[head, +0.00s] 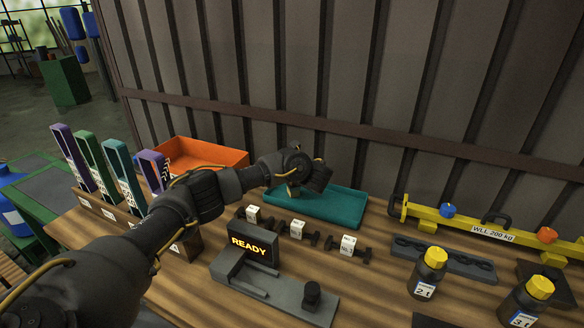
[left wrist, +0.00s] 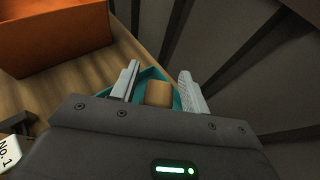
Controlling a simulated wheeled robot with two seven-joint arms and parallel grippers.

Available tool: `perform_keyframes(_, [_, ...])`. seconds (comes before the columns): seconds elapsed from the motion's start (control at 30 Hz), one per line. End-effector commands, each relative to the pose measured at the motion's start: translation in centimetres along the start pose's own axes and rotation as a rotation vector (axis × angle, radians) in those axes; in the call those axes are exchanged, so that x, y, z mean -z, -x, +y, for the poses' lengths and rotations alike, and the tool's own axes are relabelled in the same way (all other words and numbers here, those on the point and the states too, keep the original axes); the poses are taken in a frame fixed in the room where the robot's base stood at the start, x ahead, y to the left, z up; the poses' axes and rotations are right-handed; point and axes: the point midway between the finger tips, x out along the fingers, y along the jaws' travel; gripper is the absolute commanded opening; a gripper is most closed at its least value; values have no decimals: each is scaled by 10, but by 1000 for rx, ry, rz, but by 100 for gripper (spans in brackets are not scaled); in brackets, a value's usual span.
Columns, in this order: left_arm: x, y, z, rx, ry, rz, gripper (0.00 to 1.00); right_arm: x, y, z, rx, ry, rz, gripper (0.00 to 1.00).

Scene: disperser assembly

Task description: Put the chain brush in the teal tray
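The teal tray (head: 335,205) lies on the wooden bench near the back wall; part of it also shows in the left wrist view (left wrist: 153,73). My left gripper (head: 296,190) is over the tray's left part. In the left wrist view its two fingers (left wrist: 160,88) are apart. A tan block (left wrist: 158,94), which looks like the chain brush, is between them with a gap visible on each side. A small tan piece (head: 292,190) shows below the gripper in the head view. The brush's lower part is hidden. My right gripper is not in view.
An orange bin (head: 205,155) stands left of the tray. Several small labelled parts (head: 297,229) and a READY display (head: 249,247) are in front. A yellow lifting beam (head: 470,226) and dark bottles with yellow caps (head: 430,272) are at the right. The ribbed wall is close behind.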

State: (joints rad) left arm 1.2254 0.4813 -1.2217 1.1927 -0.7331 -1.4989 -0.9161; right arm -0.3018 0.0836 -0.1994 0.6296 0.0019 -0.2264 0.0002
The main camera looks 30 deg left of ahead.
Motion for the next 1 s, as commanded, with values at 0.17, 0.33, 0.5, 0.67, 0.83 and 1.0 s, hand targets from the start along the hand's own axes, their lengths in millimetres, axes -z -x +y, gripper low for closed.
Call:
perform_keyframes(0.17, [0, 0, 0, 0, 0, 0, 47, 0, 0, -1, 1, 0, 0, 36])
perform_keyframes(0.33, [-5, 2, 0, 0, 0, 0, 47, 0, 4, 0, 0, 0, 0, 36])
perform_keyframes(0.5, [-1, 26, -1, 4, -1, 5, 47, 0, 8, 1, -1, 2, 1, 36])
perform_keyframes(0.67, [-2, 61, -1, 5, 1, 5, 47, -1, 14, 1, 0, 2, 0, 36])
perform_keyframes(0.83, [-2, 94, 0, 3, 1, 3, 47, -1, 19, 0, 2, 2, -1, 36])
perform_keyframes(1.0, [-2, 114, 0, 2, 1, 1, 47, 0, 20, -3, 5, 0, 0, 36])
